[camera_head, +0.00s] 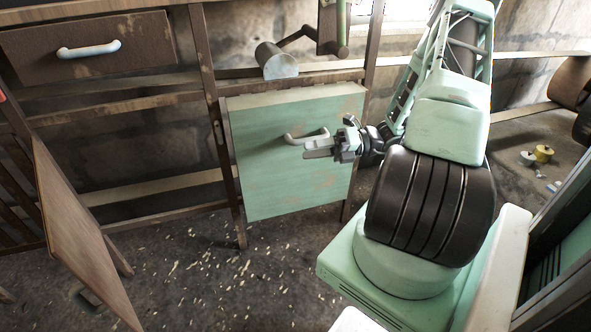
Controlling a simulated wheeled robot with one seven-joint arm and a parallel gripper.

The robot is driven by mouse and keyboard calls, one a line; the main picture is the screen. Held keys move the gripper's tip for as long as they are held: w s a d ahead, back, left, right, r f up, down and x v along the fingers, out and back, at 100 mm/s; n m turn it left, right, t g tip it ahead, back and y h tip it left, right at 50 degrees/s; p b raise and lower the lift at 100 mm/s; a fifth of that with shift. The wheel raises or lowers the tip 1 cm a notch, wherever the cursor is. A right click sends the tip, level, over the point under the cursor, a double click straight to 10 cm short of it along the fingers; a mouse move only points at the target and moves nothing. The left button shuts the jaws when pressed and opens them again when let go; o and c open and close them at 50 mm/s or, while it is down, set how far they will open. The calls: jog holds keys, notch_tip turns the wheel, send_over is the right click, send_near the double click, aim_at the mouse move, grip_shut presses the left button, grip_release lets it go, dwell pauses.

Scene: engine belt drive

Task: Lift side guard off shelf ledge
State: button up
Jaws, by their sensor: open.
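The side guard appears to be the mint-green panel (270,175) with worn, scratched paint. It stands upright at the wooden shelf frame (226,172). A pale curved handle (293,138) sticks out from its upper front. My gripper (311,149) is open and reaches in from the right, with its fingers in front of the panel beside the handle's right end. The fingers overlap part of the handle in this view. I cannot tell whether they touch it or surround it. The ledge under the panel is not clearly visible.
A brown drawer front (88,45) with a white handle is at upper left. A grey cylinder (277,61) with a crank sits above the panel. A brown board (79,228) leans at left. Small pots (543,153) are at right. The floor before the panel is open, with scattered pale chips.

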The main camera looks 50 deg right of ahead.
jog(key=s+d+f+m+t+h+b, duration=0.3)
jog(key=s+d+f+m+t+h, duration=0.4)
jog(key=d+m, duration=0.35)
jog(key=b, duration=0.2)
send_near(301, 142)
jog(key=shift+y, duration=0.3)
jog(key=w, duration=0.1)
jog(key=w+a, duration=0.1)
jog(key=w, duration=0.2)
jog(key=shift+w+a+f, duration=0.15)
jog(key=shift+a+f, duration=0.2)
jog(key=shift+a, duration=0.05)
jog(key=b+x, duration=0.1)
jog(key=x, duration=0.4)
jog(key=shift+w+d+b, duration=0.1)
jog(key=shift+w+b, duration=0.1)
jog(key=shift+b, duration=0.1)
jog(key=shift+r, duration=0.1)
grip_shut()
jog(key=shift+r, duration=0.1)
